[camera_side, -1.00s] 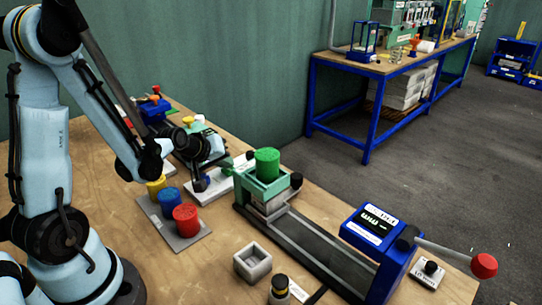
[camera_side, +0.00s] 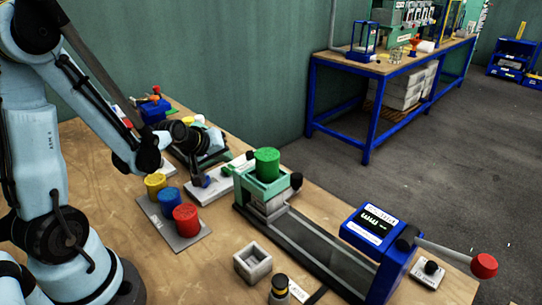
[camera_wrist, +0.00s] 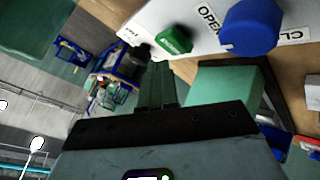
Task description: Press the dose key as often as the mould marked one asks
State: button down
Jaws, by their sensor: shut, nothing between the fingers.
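A white panel (camera_wrist: 210,25) in the wrist view carries a green key (camera_wrist: 174,40) and a large blue knob (camera_wrist: 250,28) with lettering reading OPEN beside it. The key's own label is cut off. My gripper (camera_wrist: 158,66) is shut and empty, its fingertips just beside the green key, apparently apart from it. In the side view the white panel lies under my dark wrist, with the green key (camera_side: 228,170) by its far end. A grey square mould (camera_side: 252,262) stands on the bench; I cannot read any mark on it.
Yellow, blue and red cylinders (camera_side: 186,219) stand on a grey plate.

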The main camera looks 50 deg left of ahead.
aim_at(226, 169)
jog(key=shift+r, duration=2.5)
dwell(0.8)
notch_tip(226, 169, up, 4)
jog(key=shift+f, duration=0.1)
dwell(0.4)
jog(key=shift+f, duration=4.4)
jog(key=shift+f, duration=0.15)
jog(key=shift+f, duration=0.3)
